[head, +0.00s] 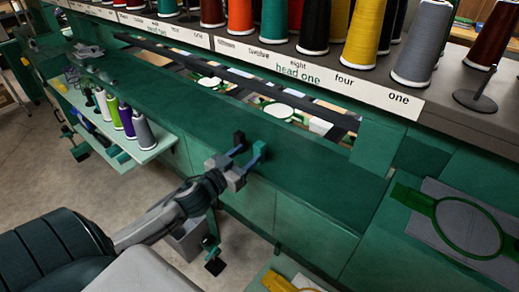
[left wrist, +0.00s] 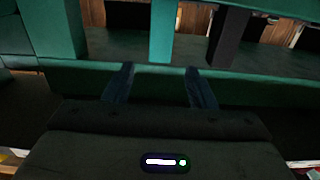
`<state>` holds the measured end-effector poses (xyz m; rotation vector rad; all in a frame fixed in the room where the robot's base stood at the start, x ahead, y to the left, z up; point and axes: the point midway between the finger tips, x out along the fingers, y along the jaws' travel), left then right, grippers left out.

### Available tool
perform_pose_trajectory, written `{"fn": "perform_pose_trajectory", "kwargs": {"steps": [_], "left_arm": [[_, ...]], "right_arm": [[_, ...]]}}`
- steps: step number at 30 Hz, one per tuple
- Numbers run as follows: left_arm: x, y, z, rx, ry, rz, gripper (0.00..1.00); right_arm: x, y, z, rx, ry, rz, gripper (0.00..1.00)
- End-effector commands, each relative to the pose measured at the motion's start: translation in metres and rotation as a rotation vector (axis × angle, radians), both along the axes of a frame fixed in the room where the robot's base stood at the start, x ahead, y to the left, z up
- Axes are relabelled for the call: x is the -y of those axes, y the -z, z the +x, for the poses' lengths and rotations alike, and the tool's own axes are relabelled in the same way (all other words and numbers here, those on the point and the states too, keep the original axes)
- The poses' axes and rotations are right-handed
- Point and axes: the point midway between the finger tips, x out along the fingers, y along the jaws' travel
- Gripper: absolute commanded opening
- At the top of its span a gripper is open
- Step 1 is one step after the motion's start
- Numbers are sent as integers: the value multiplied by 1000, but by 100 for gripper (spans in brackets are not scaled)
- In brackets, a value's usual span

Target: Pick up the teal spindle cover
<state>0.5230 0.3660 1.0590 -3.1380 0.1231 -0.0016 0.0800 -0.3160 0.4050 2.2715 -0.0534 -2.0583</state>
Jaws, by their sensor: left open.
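I cannot pick out the teal spindle cover with certainty. Teal thread cones (head: 274,22) stand on the rack at the top of the head view, but none is clearly a cover. My left gripper (head: 249,143) is open and empty in front of the long green machine beam. My right gripper is not in view.
A labelled rack (head: 375,92) of thread cones runs along the back. A green side shelf (head: 120,157) at left holds several small cones. A green hoop (head: 436,207) lies at the right. A bare spool stand (head: 476,100) is at the rack's right end.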

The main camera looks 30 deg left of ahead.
Motion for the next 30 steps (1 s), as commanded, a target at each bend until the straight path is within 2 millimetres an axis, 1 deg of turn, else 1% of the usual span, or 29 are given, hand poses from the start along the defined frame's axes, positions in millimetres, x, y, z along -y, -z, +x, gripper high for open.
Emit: {"fn": "perform_pose_trajectory", "kwargs": {"steps": [1, 6, 14, 17, 24, 27, 30], "left_arm": [[0, -3, 6, 3, -2, -6, 51], [1, -2, 22, 0, -2, -4, 51], [3, 0, 31, 0, -1, -1, 51], [3, -2, 36, 0, -1, -3, 51], [7, -2, 61, 1, -2, -5, 51], [8, 0, 72, 1, -2, -3, 51], [8, -1, 79, 1, -1, -2, 51]], "right_arm": [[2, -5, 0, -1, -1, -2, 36], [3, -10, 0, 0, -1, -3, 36], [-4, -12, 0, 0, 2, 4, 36], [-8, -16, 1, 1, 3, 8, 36], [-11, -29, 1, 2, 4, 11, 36], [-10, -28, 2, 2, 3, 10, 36], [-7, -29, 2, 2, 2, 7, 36]]}}
